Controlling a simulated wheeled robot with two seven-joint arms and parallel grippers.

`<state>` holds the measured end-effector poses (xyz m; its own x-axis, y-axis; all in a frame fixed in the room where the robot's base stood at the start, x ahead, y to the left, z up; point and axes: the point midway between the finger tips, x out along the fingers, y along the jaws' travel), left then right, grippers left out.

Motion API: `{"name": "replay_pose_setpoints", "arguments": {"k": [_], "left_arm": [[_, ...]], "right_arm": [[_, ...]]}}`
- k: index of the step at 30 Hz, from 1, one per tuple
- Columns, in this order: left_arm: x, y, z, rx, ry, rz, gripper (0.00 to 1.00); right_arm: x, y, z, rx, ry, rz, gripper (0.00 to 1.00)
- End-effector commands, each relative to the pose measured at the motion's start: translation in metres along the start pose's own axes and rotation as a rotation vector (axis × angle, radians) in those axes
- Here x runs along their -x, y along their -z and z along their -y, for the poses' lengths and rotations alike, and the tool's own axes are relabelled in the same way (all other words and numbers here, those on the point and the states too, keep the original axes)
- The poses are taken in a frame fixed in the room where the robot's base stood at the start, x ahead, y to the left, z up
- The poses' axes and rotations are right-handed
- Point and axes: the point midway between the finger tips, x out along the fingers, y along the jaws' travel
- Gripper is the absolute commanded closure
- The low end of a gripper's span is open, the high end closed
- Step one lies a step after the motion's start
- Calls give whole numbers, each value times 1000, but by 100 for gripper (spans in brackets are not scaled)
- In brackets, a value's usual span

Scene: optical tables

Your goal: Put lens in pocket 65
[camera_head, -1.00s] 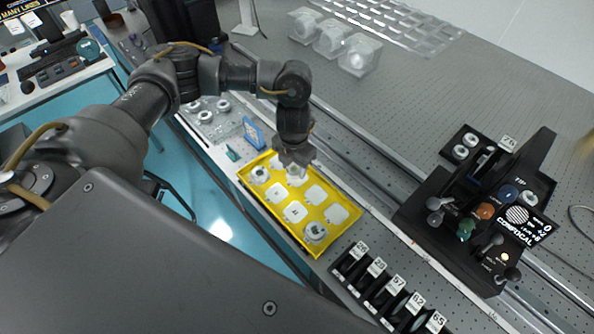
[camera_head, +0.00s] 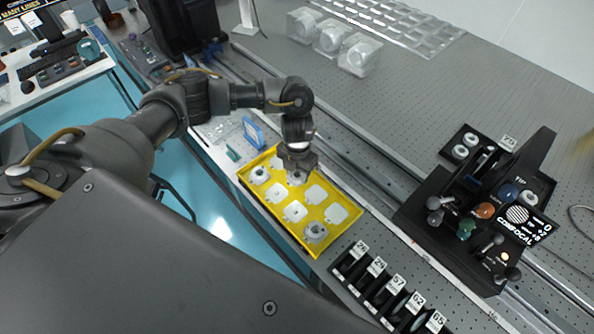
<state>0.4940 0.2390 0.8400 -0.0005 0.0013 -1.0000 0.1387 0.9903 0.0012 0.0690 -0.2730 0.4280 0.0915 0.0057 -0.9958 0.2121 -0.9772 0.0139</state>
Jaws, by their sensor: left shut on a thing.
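My left gripper (camera_head: 297,172) points down over the far edge of the yellow tray (camera_head: 291,232). It is shut on a lens, a small round mount that shows only partly beneath the fingers. Several white pads in the tray are bare. A black rack of numbered pockets stands at the tray's near right; pocket 65 (camera_head: 436,320) is at its right end, by the lower picture edge. My right gripper is not in view.
A black confocal instrument (camera_head: 478,215) with coloured knobs stands right of the tray. A metal rail (camera_head: 385,178) runs between them. A small blue-framed card (camera_head: 252,132) stands behind the tray. Clear cases (camera_head: 358,55) stand at the back. The perforated table beyond the rail is largely free.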

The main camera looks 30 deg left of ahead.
Motion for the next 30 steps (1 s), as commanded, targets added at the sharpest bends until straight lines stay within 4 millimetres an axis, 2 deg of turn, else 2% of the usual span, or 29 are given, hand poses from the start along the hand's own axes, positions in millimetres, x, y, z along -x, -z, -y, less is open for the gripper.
{"name": "replay_pose_setpoints", "arguments": {"k": [1,2,7,13,17,20,30], "left_arm": [[-4,0,0,0,0,0,79],[-3,0,0,0,0,0,55],[-2,0,0,1,0,-1,34],[-2,0,0,1,0,-1,34],[6,0,0,0,0,1,34],[20,-2,0,-3,-1,5,34],[90,-1,-1,-2,-1,5,34]], "right_arm": [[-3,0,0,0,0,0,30],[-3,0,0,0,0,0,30],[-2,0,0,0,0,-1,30],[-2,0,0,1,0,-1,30],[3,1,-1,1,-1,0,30],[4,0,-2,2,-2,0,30],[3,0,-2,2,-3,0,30]]}}
